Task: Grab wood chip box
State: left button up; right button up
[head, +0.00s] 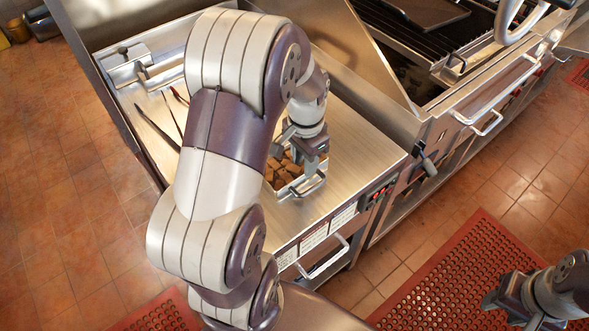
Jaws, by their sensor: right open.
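The wood chip box (284,185) is a small metal tray of brown wood chips with a wire handle at its front right. It rests on the steel counter and is partly hidden by my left arm and hand. My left gripper (308,170) points down at the box's right side, close above the handle. Its fingertips overlap the box in the head view, and I cannot tell whether they touch or hold it. My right gripper (488,304) is open and empty at the lower right, over the floor mat and far from the box.
The steel counter (350,165) is clear to the right of the box. Tongs (157,128) lie at its left. A raised steel panel (380,60) separates it from the black grill grate (440,35). A red perforated mat (450,270) covers the floor at lower right.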

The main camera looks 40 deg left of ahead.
aim_at(302, 177)
pick_arm(q)
jog(key=f, duration=0.6)
jog(key=shift+s+p, duration=0.2)
jog(key=shift+p, duration=0.15)
jog(key=shift+a+f, duration=0.1)
jog(key=shift+f, duration=0.05)
jog(key=shift+s, duration=0.1)
jog(key=shift+c, duration=0.6)
grip_shut()
